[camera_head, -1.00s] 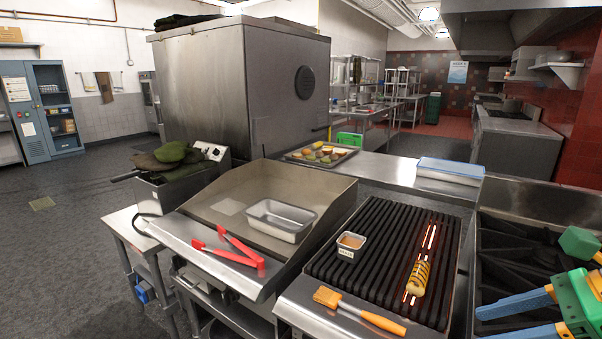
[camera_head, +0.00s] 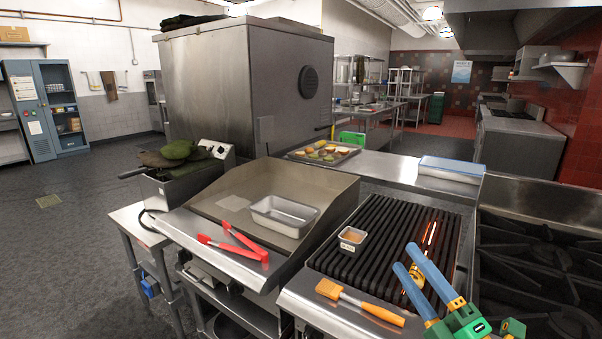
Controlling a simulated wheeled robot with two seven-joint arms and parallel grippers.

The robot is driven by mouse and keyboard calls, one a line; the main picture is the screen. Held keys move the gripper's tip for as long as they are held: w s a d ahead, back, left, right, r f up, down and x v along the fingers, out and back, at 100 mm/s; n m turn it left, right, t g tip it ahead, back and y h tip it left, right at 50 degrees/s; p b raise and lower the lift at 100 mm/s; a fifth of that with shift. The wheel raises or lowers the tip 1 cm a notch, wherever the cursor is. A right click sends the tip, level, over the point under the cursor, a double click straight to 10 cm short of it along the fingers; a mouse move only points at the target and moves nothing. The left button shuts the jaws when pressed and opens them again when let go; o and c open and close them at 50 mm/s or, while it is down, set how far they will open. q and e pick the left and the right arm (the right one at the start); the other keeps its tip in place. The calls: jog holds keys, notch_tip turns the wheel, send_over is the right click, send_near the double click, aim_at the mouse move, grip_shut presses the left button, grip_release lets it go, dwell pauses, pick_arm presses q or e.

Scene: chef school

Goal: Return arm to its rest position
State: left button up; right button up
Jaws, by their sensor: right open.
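My right gripper (camera_head: 406,257) comes in from the lower right, its two blue fingers apart and pointing up and left over the front right of the black grill (camera_head: 365,238). Nothing shows held in it. The yellow, dark-striped food piece (camera_head: 416,275) on the grill is mostly hidden behind the fingers. I cannot tell whether the fingers touch it. My left gripper is not in view.
A small sauce cup (camera_head: 352,238) sits on the grill. An orange-handled brush (camera_head: 360,302) lies on its front ledge. Red tongs (camera_head: 235,245) and a metal pan (camera_head: 284,214) are on the griddle to the left. Burner grates (camera_head: 535,265) lie to the right.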

jog(key=s+d+f+m+g+h, duration=0.1)
jog(key=s+f+m+g+h, duration=0.15)
jog(key=f+m, duration=0.4)
jog(key=s+d+f+m+g+h, duration=0.25)
jog(key=f+m+h, duration=0.2)
jog(key=f, duration=0.35)
jog(key=s+d+f+m+g+h, duration=0.1)
jog(key=s+f+m+g+h, duration=0.15)
jog(key=f+m, duration=0.4)
jog(key=s+a+f+m+g+y, duration=0.1)
jog(key=s+a+f+m+g, duration=0.15)
jog(key=s+f+g, duration=0.45)
jog(key=s+a+f+m+g, duration=0.1)
jog(key=s+a+f+g, duration=0.3)
jog(key=s, duration=0.5)
notch_tip(320, 180, down, 20)
jog(key=s+d+b, duration=0.1)
jog(key=s+b, duration=0.1)
jog(key=s, duration=0.1)
jog(key=s+d+f+g, duration=0.1)
jog(key=s+d+f, duration=0.1)
jog(key=s+f, duration=0.8)
jog(key=shift+s+n+b, duration=0.4)
jog(key=shift+s+b, duration=0.05)
jog(key=shift+s, duration=0.05)
